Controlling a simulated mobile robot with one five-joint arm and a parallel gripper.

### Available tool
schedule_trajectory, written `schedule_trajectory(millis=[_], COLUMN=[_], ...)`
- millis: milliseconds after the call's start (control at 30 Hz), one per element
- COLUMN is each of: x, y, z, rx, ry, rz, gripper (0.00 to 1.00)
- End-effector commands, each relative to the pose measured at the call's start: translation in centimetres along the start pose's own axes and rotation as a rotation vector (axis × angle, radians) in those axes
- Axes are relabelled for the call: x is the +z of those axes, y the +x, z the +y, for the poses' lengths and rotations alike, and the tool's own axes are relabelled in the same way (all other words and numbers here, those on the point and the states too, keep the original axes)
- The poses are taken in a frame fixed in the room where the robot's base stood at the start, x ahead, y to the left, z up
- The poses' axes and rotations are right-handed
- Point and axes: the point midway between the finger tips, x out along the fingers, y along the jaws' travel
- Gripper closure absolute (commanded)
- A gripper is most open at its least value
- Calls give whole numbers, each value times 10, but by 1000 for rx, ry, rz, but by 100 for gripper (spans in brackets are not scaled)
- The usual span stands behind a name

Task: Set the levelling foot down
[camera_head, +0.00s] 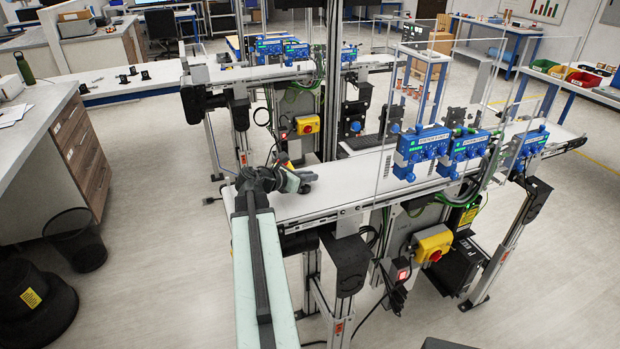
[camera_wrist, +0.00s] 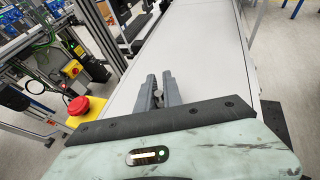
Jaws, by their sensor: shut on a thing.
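My gripper (camera_head: 296,179) is over the near left end of the white conveyor belt (camera_head: 345,185). Its grey jaws also show in the wrist view (camera_wrist: 159,92), shut on a small dark thing, likely the levelling foot (camera_wrist: 157,94). Only a little of it shows between the fingers. In the head view a dark part of the foot (camera_head: 304,188) shows at the fingertips, close to the belt surface. I cannot tell whether it touches the belt.
Blue sensor units (camera_head: 422,143) and clear panels stand along the belt's right part. A yellow box with a red button (camera_wrist: 86,108) is left of my gripper in the wrist view. Several small black parts (camera_head: 133,71) lie on another white surface. The belt ahead is mostly clear.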

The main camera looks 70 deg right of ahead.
Motion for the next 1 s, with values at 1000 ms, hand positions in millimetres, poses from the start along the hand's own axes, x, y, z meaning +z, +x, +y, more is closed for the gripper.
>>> schedule_trajectory(millis=[1000], x=[5], y=[-88], z=[0], rx=[5], ry=[-2], rz=[0], gripper=[68])
